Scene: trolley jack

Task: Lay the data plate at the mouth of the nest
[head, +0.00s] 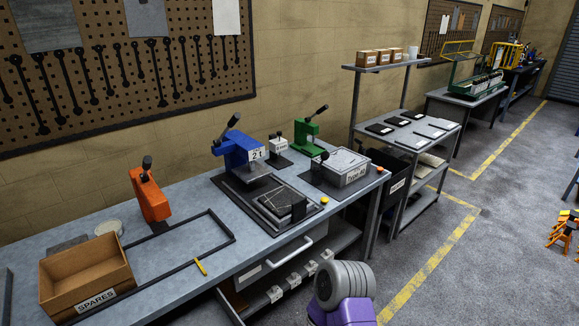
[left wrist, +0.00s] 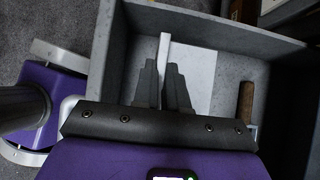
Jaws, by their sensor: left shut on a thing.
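My left gripper (left wrist: 165,68) is shut on a thin pale plate (left wrist: 164,48), seen almost edge-on between the dark fingertips in the left wrist view. I cannot read any marking on it. The fingers are over a grey open-topped bin or drawer (left wrist: 280,45), with a white sheet (left wrist: 200,75) on its floor. Neither gripper shows in the head view.
A brown-handled tool (left wrist: 245,100) lies at the bin's right. On the bench (head: 180,280) are an orange press (head: 150,195), a green press (head: 305,133), a grey lidded box (head: 345,168) and a SPARES box (head: 85,270). A yellow marker (head: 201,267) lies near the front edge.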

